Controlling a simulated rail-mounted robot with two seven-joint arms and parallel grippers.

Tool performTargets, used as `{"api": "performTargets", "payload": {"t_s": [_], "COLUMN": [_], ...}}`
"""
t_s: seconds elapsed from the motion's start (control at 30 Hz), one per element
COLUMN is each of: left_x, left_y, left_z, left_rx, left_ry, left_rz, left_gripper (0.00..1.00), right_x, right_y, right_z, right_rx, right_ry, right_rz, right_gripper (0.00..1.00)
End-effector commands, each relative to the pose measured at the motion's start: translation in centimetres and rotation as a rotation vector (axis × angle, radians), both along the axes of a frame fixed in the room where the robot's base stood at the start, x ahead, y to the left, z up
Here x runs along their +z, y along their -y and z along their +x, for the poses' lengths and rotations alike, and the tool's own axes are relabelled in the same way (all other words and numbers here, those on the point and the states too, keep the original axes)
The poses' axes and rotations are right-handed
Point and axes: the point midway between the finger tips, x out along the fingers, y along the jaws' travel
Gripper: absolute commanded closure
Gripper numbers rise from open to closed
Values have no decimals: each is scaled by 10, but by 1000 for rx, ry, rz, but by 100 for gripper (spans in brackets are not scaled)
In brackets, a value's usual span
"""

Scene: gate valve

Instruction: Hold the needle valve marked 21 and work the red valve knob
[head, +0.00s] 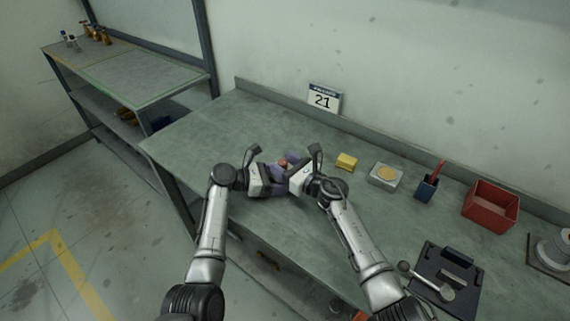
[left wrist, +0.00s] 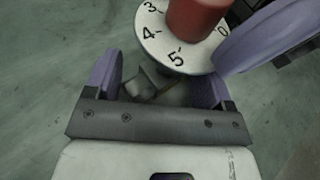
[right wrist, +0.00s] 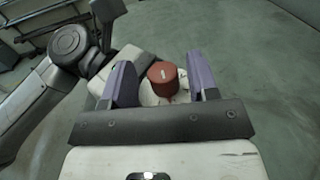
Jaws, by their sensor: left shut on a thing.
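The valve's red knob (left wrist: 196,14) sits over a white dial (left wrist: 165,42) with black numbers in the left wrist view. Below the dial is a metal valve body (left wrist: 150,82), partly hidden. My left gripper (left wrist: 157,88) is shut on this body. The red knob (right wrist: 163,78) also shows in the right wrist view, between the purple fingers of my right gripper (right wrist: 164,82). Those fingers are open, with a visible gap on both sides of the knob. In the head view the knob (head: 283,162) is small between both grippers. I see no 21 on the valve itself.
A sign reading 21 (head: 323,99) stands at the bench's back edge. Along the bench are a yellow block (head: 346,162), a metal box (head: 386,176), a blue cup (head: 427,187), a red bin (head: 490,206) and a black tray (head: 432,262). The bench's left part is clear.

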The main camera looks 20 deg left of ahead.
Motion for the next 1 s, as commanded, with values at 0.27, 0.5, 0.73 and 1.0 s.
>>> {"api": "performTargets", "payload": {"t_s": [0.27,0.5,0.73,1.0], "left_x": [1,1,1,1], "left_y": [-1,-1,-1,-1], "left_z": [0,0,0,0], "left_rx": [1,1,1,1], "left_ry": [1,2,2,2], "left_rz": [-1,0,0,0], "left_gripper": [37,37,37,37], "right_x": [0,0,-1,-1], "right_y": [2,14,38,73], "right_z": [1,-2,-15,-33], "right_rx": [-3,-5,-5,-3], "right_ry": [0,3,3,2], "right_rz": [-1,-3,-4,-3], "right_gripper": [44,44,44,44]}}
